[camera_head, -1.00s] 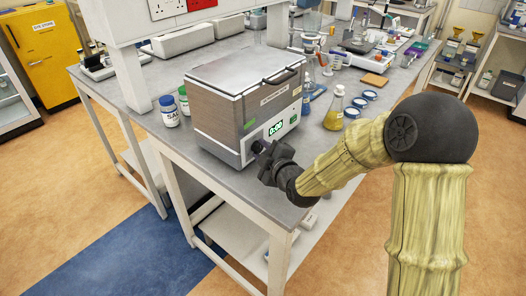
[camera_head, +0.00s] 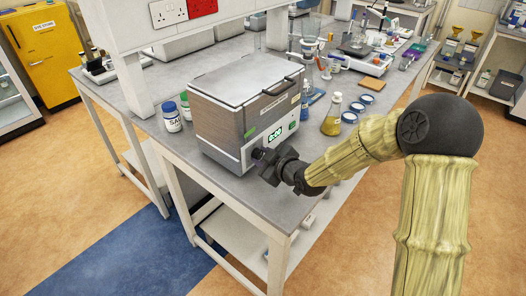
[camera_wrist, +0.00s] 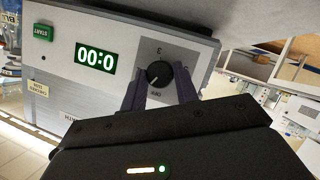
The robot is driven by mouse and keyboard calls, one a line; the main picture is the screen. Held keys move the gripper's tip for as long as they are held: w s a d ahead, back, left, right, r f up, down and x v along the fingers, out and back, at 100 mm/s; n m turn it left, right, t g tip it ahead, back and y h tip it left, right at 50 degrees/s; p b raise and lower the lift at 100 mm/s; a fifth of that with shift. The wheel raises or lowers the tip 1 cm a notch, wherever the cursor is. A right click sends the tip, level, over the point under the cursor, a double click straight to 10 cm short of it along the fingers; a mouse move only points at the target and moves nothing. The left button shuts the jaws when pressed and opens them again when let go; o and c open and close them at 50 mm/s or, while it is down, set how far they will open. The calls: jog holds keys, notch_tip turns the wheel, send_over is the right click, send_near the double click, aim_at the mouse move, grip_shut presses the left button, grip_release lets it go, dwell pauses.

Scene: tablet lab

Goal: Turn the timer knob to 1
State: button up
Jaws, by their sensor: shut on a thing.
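The timer knob (camera_wrist: 158,74) is black and round, on the grey front panel of a lidded metal box (camera_head: 222,125). In the wrist view the knob sits between the fingertips of my gripper (camera_wrist: 159,84), and my gripper is shut on it. An OFF mark shows upside down below the knob, and a 3 above it. A pale pointer line on the knob appears to lie toward the OFF side; its exact angle is hard to tell. The green display (camera_wrist: 96,59) shows zeros. In the head view my gripper (camera_head: 262,156) reaches the panel's lower front and hides the knob.
A green START button (camera_wrist: 43,32) is on the same panel. White bottles (camera_head: 171,118) stand left of the box, and a flask of yellow liquid (camera_head: 332,116) and blue-rimmed dishes (camera_head: 350,117) to its right. The bench's front corner (camera_head: 285,215) is clear.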

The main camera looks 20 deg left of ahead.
jog(key=m+g+p, duration=0.1)
jog(key=p, duration=0.1)
jog(key=m+p, duration=0.1)
jog(key=p, duration=0.2)
jog(key=shift+w+d+r+g+y, duration=0.1)
jog(key=shift+w+r+g+y, duration=0.05)
jog(key=shift+r+g+y, duration=0.2)
jog(key=m+g+p, duration=0.1)
jog(key=m+p, duration=0.1)
jog(key=p, duration=0.1)
jog(key=shift+w+g, duration=0.1)
jog(key=shift+g, duration=0.15)
jog(key=m+p, duration=0.1)
jog(key=p, duration=0.1)
jog(key=g+y+p, duration=0.1)
jog(key=p, duration=0.1)
jog(key=shift+w+d+f+m, duration=0.1)
jog(key=shift+f+m, duration=0.1)
jog(key=shift+m, duration=0.2)
jog(key=shift+g+p, duration=0.3)
jog(key=shift+p, duration=0.05)
jog(key=shift+f+m+p, duration=0.15)
jog(key=shift+m+p, duration=0.15)
jog(key=shift+m, duration=0.1)
jog(key=o, duration=1)
